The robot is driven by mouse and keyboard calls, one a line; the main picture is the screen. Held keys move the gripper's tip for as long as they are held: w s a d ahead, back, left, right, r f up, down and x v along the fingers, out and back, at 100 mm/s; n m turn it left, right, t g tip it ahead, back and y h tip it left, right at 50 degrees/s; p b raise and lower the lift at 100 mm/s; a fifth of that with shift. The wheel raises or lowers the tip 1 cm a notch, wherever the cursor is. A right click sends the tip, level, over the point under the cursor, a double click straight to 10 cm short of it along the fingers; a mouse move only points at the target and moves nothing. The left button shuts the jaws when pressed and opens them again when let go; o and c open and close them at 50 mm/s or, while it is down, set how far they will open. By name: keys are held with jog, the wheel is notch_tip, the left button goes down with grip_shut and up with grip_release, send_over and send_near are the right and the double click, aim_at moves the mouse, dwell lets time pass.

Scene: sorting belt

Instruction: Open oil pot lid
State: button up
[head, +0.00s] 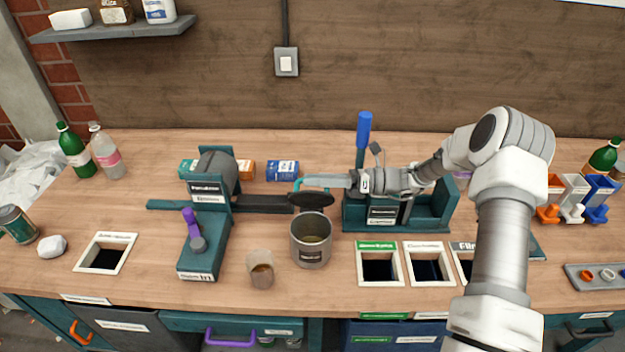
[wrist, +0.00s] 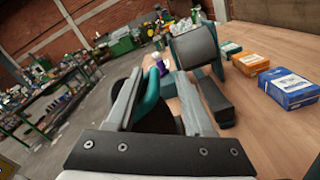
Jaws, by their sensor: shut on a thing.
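The grey oil pot (head: 309,254) stands upright near the front middle of the bench, and its open mouth shows. Its dark round lid (head: 312,200) is above and behind the mouth, apart from the near rim; I cannot tell if it still touches the back rim. My gripper (head: 300,184) reaches in from the right and is shut on the lid's teal handle. In the wrist view the teal handle (wrist: 152,96) is between my two fingers, which hide part of it. The dark lid shows partly behind the left finger.
A teal press with a grey roller (head: 217,172) stands left of the pot, its dark bar running behind it. A brown cup (head: 261,270) is just left of the pot. Framed bench openings (head: 379,282) lie to the right. A teal stand with a blue lever (head: 363,130) is behind my gripper.

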jog(key=d+b, duration=0.1)
jog(key=d, duration=1.5)
jog(key=shift+s+d, duration=0.25)
jog(key=shift+d, duration=0.05)
